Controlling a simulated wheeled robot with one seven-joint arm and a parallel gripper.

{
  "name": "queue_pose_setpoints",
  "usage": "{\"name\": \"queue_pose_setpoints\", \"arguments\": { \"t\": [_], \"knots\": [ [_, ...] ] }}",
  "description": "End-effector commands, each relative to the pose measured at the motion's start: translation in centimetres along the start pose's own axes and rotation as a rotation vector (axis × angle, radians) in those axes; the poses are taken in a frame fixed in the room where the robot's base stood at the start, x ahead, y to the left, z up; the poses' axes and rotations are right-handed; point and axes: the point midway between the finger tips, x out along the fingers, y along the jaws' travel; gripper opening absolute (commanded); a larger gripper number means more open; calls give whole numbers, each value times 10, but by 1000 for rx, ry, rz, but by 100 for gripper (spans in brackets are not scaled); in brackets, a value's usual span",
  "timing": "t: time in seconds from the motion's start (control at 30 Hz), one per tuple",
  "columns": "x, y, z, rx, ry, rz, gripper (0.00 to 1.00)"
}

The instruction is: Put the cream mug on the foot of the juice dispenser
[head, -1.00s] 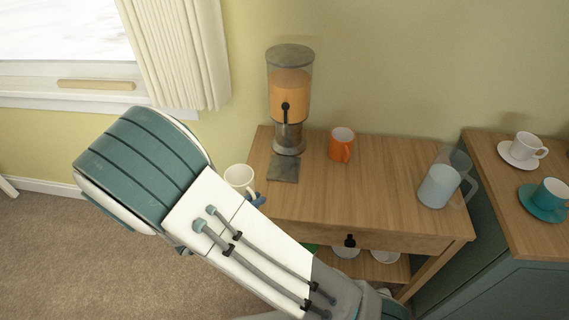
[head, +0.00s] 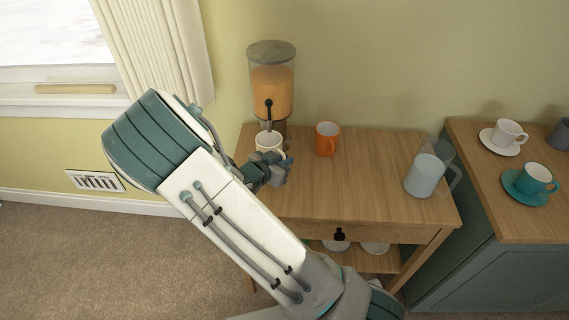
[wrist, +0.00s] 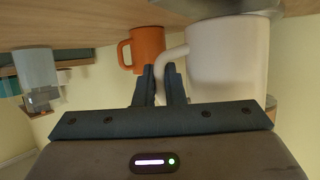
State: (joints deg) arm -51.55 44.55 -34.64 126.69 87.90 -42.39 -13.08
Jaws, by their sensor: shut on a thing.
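The cream mug (head: 267,143) is upright, close in front of the juice dispenser (head: 271,90), under its dark tap. My gripper (head: 273,168) is shut on the mug's handle, and the wrist view shows the mug (wrist: 228,65) beside the fingers (wrist: 160,85). That view is upside down, with the tabletop along its top. A grey round part of the dispenser (wrist: 205,8) shows there by the mug's base. The mug and gripper hide the dispenser's foot in the head view, so I cannot tell whether the mug touches it.
An orange mug (head: 327,139) stands on the wooden table (head: 350,190) just right of the dispenser. A clear pitcher (head: 424,178) stands at the table's right. A cabinet (head: 515,222) on the right holds cups on saucers. The table's middle is free.

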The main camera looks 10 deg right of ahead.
Motion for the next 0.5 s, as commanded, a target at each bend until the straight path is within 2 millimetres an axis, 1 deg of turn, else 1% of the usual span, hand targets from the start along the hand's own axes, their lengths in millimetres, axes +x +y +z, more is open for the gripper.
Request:
{"name": "queue_pose_setpoints", "arguments": {
  "t": [0.03, 0.1, 0.17, 0.5],
  "knots": [
    [6, 0, 0, -1, 2, 1, 0],
    [7, 0, 8, -2, 2, -1, 0],
    [8, 0, 11, -1, 1, -1, 0],
    [9, 0, 14, 1, 1, -1, 0]
  ]
}}
